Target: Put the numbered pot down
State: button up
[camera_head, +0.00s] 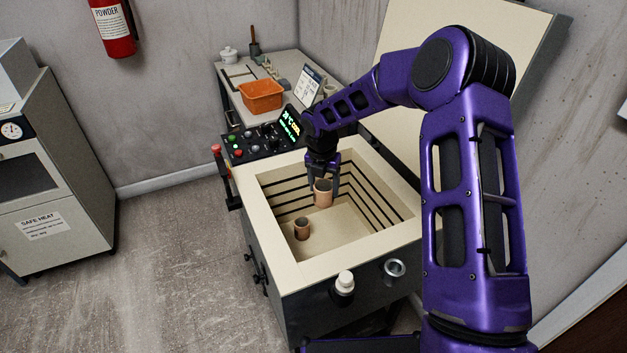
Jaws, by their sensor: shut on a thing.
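A small clay pot (323,194) is held in my gripper (325,181) inside the opening of a top-loading kiln (275,273). My gripper points down with its fingers shut on the pot's sides. Any number on the pot is too small to read or faces away. I cannot tell whether the pot's base touches the kiln floor (340,221). A second small clay pot (301,229) stands upright inside the kiln, nearer and to the left, apart from the held one.
The kiln's thick cream rim and grooved walls surround both pots. The raised lid (440,50) stands behind my arm. A control panel (262,140) adjoins the rim at the back left. An orange basket (261,96) sits on a bench behind. Kiln floor between the pots is bare.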

jog(key=s+d+r+m+g, duration=0.1)
jog(key=s+d+m, duration=0.6)
jog(key=m, duration=0.8)
jog(key=s+d+r+m+g, duration=0.1)
jog(key=s+d+m, duration=0.7)
jog(key=m, duration=0.8)
jog(key=shift+s+d+r+m+g+y, duration=0.15)
jog(key=shift+s+d+m+g+y, duration=0.2)
jog(key=shift+g, duration=0.35)
